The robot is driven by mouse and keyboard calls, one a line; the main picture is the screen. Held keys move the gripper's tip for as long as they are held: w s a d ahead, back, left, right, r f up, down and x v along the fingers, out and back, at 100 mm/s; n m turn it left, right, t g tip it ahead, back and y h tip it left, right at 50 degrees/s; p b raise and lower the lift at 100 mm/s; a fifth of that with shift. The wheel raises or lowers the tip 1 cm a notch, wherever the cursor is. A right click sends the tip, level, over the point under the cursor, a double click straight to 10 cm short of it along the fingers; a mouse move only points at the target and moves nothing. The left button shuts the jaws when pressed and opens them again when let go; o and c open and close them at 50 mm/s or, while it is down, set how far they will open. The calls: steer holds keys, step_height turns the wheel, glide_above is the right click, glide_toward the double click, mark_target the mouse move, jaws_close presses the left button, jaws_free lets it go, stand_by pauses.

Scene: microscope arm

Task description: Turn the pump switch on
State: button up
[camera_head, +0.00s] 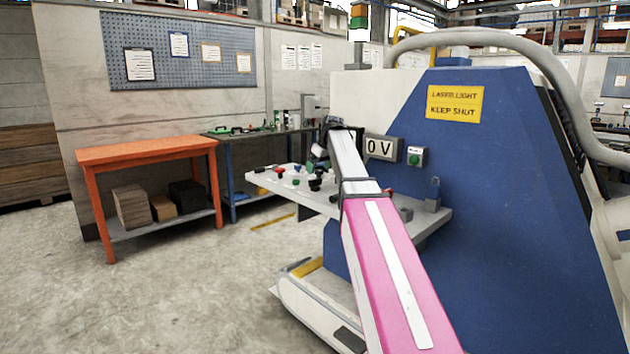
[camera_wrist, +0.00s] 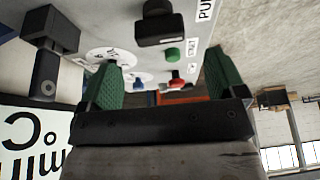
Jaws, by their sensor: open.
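In the wrist view, a black switch (camera_wrist: 160,22) sits on the light panel (camera_wrist: 112,22) at the top centre, beside a cut-off label beginning "PU". My gripper (camera_wrist: 162,72) shows its two green fingers spread apart with nothing between them. The black switch lies beyond the fingertips and is not touched. I cannot tell which way it is set. In the head view, my gripper (camera_head: 322,150) is small and partly hidden by my arm, near the control shelf (camera_head: 432,222). I cannot pick out the switch there.
A green button (camera_wrist: 172,55) marked START, a red knob (camera_wrist: 176,84) and a black lever (camera_wrist: 47,60) are near the fingers. A 0 V display (camera_head: 380,148), a green button box (camera_head: 415,157) and a padlock (camera_head: 433,195) are by the blue machine (camera_head: 490,200). Open floor lies left.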

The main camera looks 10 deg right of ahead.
mark_target(315, 179)
steer(key=x, duration=0.6)
steer(key=shift+w+a+f, duration=0.1)
steer(key=shift+f, duration=0.1)
steer(key=c, duration=0.9)
